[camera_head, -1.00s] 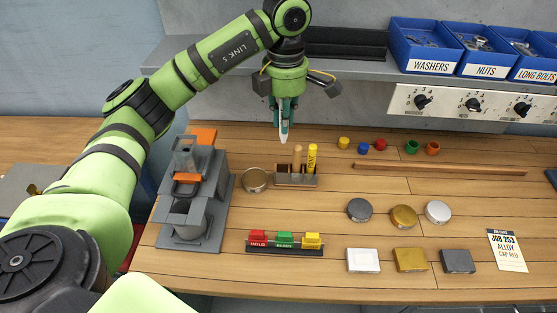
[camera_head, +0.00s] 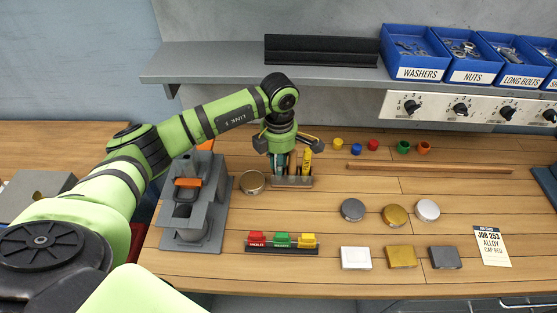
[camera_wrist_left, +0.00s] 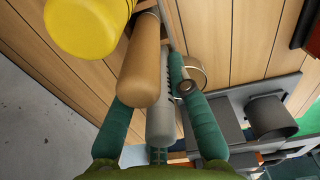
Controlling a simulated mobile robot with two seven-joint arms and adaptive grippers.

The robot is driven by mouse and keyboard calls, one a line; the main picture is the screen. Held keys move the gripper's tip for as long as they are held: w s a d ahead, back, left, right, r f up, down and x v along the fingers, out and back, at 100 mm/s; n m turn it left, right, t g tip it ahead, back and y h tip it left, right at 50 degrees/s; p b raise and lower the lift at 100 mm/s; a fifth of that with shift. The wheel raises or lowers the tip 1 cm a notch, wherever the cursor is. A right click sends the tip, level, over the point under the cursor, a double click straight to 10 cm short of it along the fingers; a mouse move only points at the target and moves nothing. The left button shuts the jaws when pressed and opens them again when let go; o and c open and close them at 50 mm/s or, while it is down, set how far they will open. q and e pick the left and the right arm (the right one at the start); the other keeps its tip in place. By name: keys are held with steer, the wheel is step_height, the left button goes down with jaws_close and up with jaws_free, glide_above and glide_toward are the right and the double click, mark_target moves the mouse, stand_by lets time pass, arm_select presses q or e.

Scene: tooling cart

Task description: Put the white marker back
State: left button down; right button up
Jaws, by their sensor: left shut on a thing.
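My left gripper (camera_head: 280,166) is low at the left end of the small marker holder (camera_head: 293,183). It is shut on the white marker (camera_wrist_left: 160,105), which looks pale grey in the left wrist view between my teal fingers (camera_wrist_left: 160,130). The marker points down toward the holder's left part, beside a tan wooden stick (camera_wrist_left: 145,62). A yellow marker (camera_head: 306,160) stands in the holder at the right. The white marker's lower end is mostly hidden, so I cannot tell how deep it sits. My right gripper is out of view.
A round tin (camera_head: 252,182) stands just left of the holder, and a grey machine (camera_head: 195,205) is further left. A wooden rod (camera_head: 430,168) and several coloured caps lie to the right. A tag rack (camera_head: 282,247) is in front.

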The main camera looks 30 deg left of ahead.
arm_select(q)
steer(key=shift+d+f, duration=0.1)
steer(key=shift+f, duration=0.05)
steer(key=c, duration=1.3)
jaws_free()
steer(key=shift+o, duration=0.6)
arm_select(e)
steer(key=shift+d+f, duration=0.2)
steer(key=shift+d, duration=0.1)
arm_select(q)
steer(key=shift+r, duration=0.2)
steer(key=shift+r+b, duration=0.3)
step_height(320, 180, up, 11)
steer(key=b, duration=0.3)
steer(key=shift+f+b, duration=0.2)
steer(key=shift+b, duration=0.2)
steer(key=shift+r, duration=0.4)
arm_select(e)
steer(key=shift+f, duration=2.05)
